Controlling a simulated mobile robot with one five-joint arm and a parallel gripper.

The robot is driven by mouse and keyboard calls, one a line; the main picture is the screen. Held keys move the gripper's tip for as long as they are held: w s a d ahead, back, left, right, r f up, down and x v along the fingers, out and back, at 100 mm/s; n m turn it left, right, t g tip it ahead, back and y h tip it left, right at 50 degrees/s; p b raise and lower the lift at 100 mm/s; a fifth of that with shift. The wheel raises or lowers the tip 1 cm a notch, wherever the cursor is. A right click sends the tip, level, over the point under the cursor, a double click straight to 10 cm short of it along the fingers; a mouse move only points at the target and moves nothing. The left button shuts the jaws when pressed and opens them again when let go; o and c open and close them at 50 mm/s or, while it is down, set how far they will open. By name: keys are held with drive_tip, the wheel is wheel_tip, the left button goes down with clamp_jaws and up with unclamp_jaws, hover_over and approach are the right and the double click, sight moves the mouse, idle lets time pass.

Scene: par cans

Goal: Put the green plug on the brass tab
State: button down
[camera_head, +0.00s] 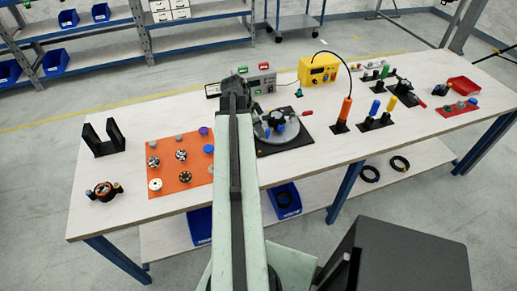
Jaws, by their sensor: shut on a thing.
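My arm reaches from the bottom of the head view up over the workbench, and ends at a dark joint near the grey meter. My gripper is hidden behind the arm, so its jaws and anything in them cannot be seen. I cannot make out a green plug for certain. A green upright piece (384,72) stands in a black holder at the back right, and I cannot tell if it is the plug. No brass tab can be made out at this size.
The workbench (130,189) holds an orange mat (181,145) with several knobs, a black board (302,145) bearing a round grey plate, a yellow box (319,71), and an orange-handled tool (346,109). A black bracket (103,138) stands left. The front right is clear.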

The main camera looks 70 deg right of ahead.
drive_tip(key=f+b, duration=0.2)
drive_tip(key=a+f+b, duration=0.1)
drive_tip(key=f+b, duration=0.1)
drive_tip(key=f, duration=0.1)
drive_tip(key=f+b, duration=0.1)
drive_tip(key=f, duration=0.1)
drive_tip(key=shift+a+f+b, duration=0.2)
drive_tip(key=shift+f+b, duration=0.2)
drive_tip(key=shift+f, duration=0.1)
idle(0.6)
drive_tip(key=c, duration=1.7)
unclamp_jaws()
drive_tip(key=o, duration=0.6)
